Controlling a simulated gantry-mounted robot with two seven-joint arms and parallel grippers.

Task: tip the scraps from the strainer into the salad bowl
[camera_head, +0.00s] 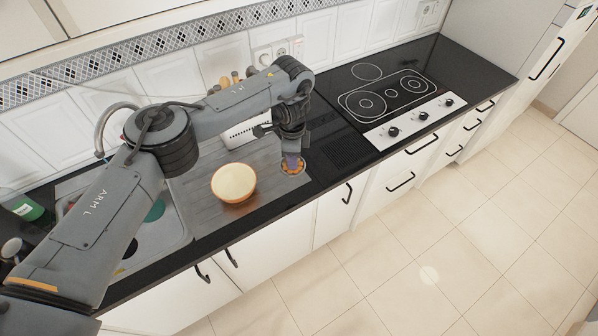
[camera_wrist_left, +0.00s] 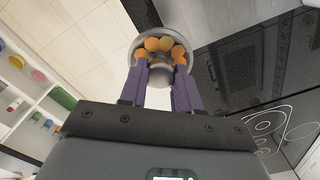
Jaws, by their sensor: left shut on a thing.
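The salad bowl (camera_head: 234,183), orange outside and pale inside, stands upright on the grey counter section in the head view. It looks empty. My left gripper (camera_head: 291,160) points down just right of the bowl. It is shut on the small round strainer (camera_head: 301,171), which is largely hidden under the fingers. In the left wrist view the purple fingers (camera_wrist_left: 161,78) close on the strainer (camera_wrist_left: 161,29). Several round orange and brown scraps (camera_wrist_left: 165,45) lie inside its rim. I cannot tell whether the strainer touches the counter. My right gripper is out of view.
A white slotted container (camera_head: 245,131) stands behind the bowl. The sink (camera_head: 180,228) is to the left, partly behind my arm. A black hob (camera_head: 388,93) lies to the right. The counter's front edge (camera_head: 270,221) runs close before the bowl.

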